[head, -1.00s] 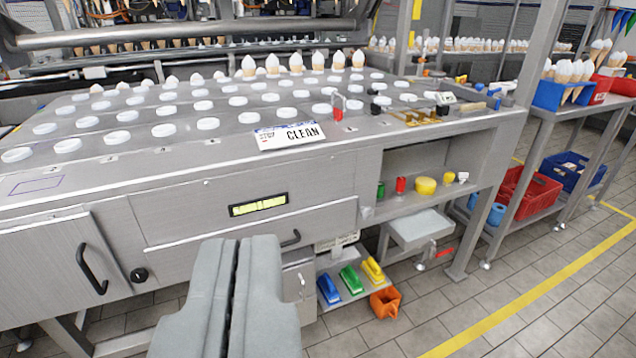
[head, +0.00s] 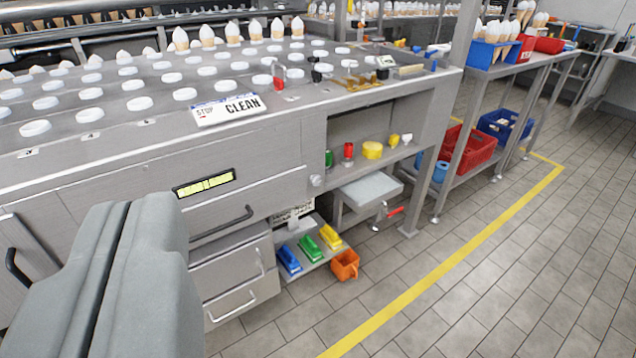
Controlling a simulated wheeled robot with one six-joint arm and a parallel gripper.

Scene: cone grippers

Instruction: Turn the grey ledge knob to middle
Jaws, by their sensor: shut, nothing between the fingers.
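A small grey knob (head: 316,181) sits on the front of the machine at the left end of the ledge (head: 355,180), right of the yellow display. It is small in the head view, and I cannot tell which way it is turned. My gripper (head: 130,207) is shut and empty at the lower left. It is left of the knob and well apart from it, and it hides part of the machine's front.
Green, red and yellow pieces stand on the ledge. Drawers (head: 230,285) with bar handles are below the display (head: 204,183). A low shelf holds coloured brushes, with an orange bin (head: 345,264) beside it. The tiled floor at right is clear.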

